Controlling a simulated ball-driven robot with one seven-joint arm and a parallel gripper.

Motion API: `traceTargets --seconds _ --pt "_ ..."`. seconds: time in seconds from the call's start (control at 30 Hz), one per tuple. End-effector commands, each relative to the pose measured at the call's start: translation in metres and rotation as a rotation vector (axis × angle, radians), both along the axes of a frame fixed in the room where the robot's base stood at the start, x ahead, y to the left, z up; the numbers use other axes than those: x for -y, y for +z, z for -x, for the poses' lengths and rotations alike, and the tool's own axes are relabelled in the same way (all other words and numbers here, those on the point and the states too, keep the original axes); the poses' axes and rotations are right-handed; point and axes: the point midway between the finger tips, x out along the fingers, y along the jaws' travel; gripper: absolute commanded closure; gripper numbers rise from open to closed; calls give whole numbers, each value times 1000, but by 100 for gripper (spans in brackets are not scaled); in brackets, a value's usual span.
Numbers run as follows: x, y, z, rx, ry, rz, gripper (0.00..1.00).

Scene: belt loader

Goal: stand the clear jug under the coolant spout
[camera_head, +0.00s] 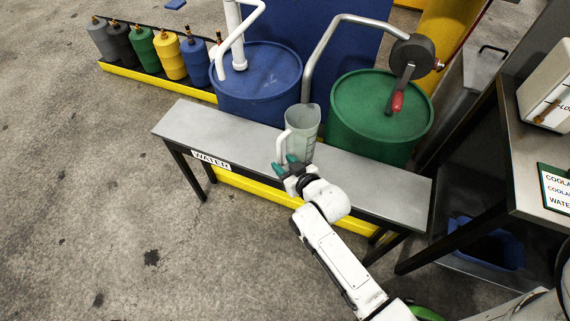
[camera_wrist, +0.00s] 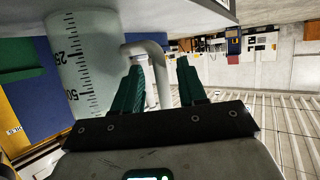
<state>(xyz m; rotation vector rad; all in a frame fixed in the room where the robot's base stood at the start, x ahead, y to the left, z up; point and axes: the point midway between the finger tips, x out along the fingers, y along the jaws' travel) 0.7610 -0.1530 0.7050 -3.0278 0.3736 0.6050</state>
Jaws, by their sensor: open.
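The clear jug (camera_head: 304,128) stands upright on the grey bench (camera_head: 372,185), its pale handle (camera_head: 280,147) towards the left. A grey spout pipe (camera_head: 318,52) arches from the pump on the green drum (camera_head: 375,107), and its end comes down at the jug's mouth; whether it is over or behind the rim is unclear. My gripper (camera_head: 287,163) is open at the handle. In the wrist view the handle (camera_wrist: 155,50) lies between the two teal fingers of my gripper (camera_wrist: 160,75), and the graduated jug (camera_wrist: 85,65) is on the left.
A blue drum (camera_head: 255,83) with a white spout pipe (camera_head: 238,40) stands behind the bench's left part, near a WATER label (camera_head: 211,160). A side table (camera_head: 520,150) with a sign stands at right. The floor at left is clear.

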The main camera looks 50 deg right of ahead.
Motion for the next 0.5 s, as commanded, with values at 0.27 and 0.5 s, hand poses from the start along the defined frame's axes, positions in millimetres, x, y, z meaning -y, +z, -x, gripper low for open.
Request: traceTargets --seconds 0.27,0.5 --pt "-5 9 16 -2 1 -2 59" --pt "-16 27 61 -2 1 0 59"
